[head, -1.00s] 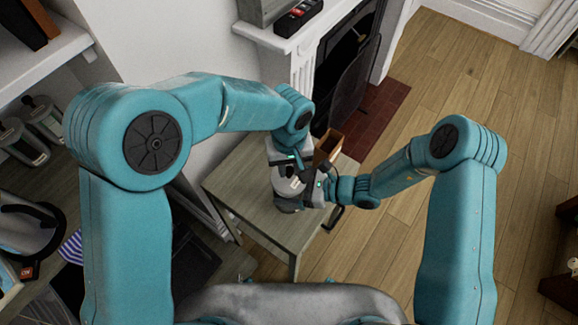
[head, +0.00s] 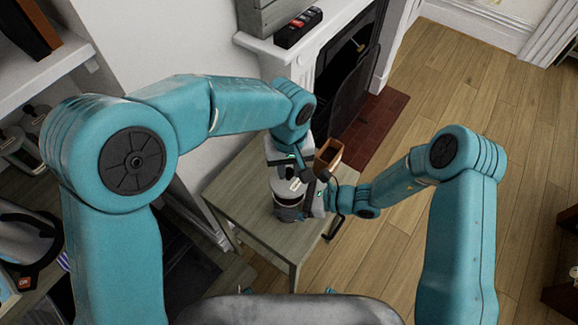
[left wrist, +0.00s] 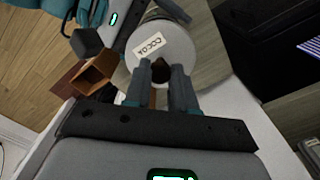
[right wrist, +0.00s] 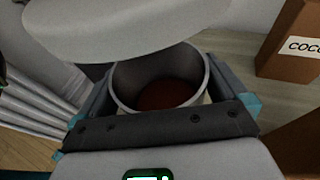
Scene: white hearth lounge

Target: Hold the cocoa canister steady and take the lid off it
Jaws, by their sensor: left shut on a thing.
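The cocoa canister (right wrist: 135,78) stands upright and open on the small table, with brown powder inside in the right wrist view. It is partly hidden in the head view (head: 290,214). My right gripper (right wrist: 158,82) has a finger on each side of the canister, just below its rim. The grey round lid (right wrist: 120,25) is off the canister, raised above it and to one side. My left gripper (left wrist: 163,75) is shut on the lid, whose COCOA label (left wrist: 150,45) shows in the left wrist view.
The grey wooden table (head: 245,215) has free room left of and in front of the canister. An open brown box (head: 328,157) stands close behind the canister. A labelled brown box (right wrist: 290,50) shows in the right wrist view. The fireplace (head: 345,75) is behind.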

